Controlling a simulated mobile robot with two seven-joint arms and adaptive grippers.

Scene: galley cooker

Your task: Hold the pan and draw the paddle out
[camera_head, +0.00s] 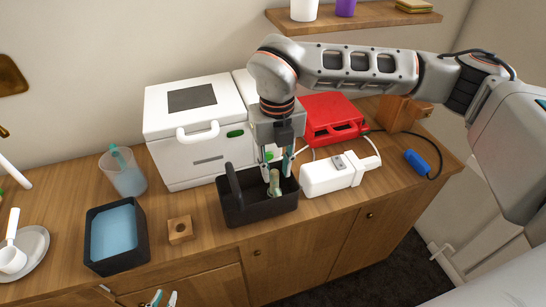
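The black pan (233,213) stands on the wooden counter, its upright handle at its left end. A pale green paddle (274,182) stands up inside the pan, its lower part hidden by the pan's front wall. My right gripper (276,172) points down over the pan from above. Its two fingers are apart, one on each side of the paddle's top, with gaps showing. My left gripper (163,299) shows only as two separated teal fingertips at the bottom edge, in front of the counter and well away from the pan.
A white machine (190,160) stands behind the pan, and a red box (333,118) is behind right. A white appliance (331,176) lies close right of the pan. A wooden block (180,229), black tub with blue contents (90,222) and clear jug (124,178) are to the left.

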